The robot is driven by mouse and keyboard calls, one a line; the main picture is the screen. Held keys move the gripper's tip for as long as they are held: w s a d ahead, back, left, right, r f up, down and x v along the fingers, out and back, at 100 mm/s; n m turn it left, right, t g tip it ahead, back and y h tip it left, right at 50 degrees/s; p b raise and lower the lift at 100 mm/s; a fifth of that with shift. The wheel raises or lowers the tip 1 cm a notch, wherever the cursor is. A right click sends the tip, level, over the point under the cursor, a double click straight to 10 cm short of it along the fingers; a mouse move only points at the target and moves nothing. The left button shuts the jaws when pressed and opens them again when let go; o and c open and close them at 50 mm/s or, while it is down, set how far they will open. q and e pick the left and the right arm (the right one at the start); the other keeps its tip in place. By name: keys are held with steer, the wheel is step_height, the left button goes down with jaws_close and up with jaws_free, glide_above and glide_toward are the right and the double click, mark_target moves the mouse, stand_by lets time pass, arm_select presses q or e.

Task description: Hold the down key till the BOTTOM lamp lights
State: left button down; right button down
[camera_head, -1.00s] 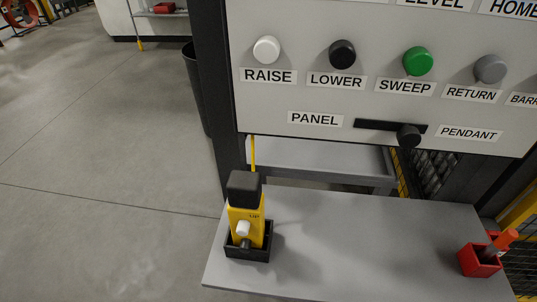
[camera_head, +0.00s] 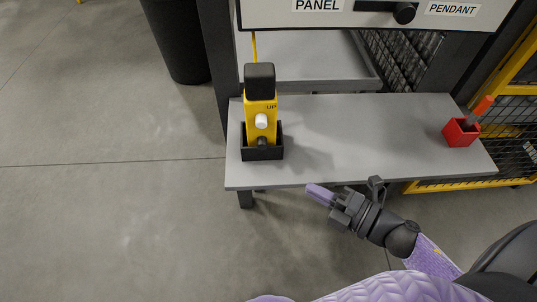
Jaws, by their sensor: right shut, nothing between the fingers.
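The yellow pendant (camera_head: 261,111) with a black top stands upright in a black holder (camera_head: 262,151) on the grey shelf. A white key (camera_head: 262,121) sits on its front under the "UP" label. A dark key (camera_head: 262,142) sits below the white one, partly down at the holder's rim. My right gripper (camera_head: 318,193) is shut and empty, in front of the shelf's front edge, to the right of and nearer than the pendant. It touches nothing that I can see. My left gripper is not in view. No BOTTOM lamp shows in this view.
The grey shelf (camera_head: 350,130) is clear between the pendant and a red box (camera_head: 461,132) with an orange-handled tool (camera_head: 481,108). The panel (camera_head: 330,18) with a PANEL/PENDANT selector knob (camera_head: 404,13) hangs above. A dark bin (camera_head: 176,40) stands at left; open floor lies left.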

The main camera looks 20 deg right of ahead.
mark_target(267, 146)
steer(key=x, duration=0.4)
steer(key=w+d+b+x, duration=0.1)
steer(key=x, duration=0.3)
steer(key=d+x, duration=0.1)
steer(key=x, duration=0.3)
steer(key=shift+w+a+f+b, duration=0.1)
steer(key=shift+w+f+b, duration=0.2)
steer(key=shift+b, duration=0.05)
steer(key=shift+w, duration=0.35)
steer(key=shift+w+d, duration=0.3)
steer(key=shift+w, duration=0.55)
steer(key=shift+w+d, duration=0.1)
steer(key=shift+w, duration=0.1)
steer(key=shift+s, duration=0.15)
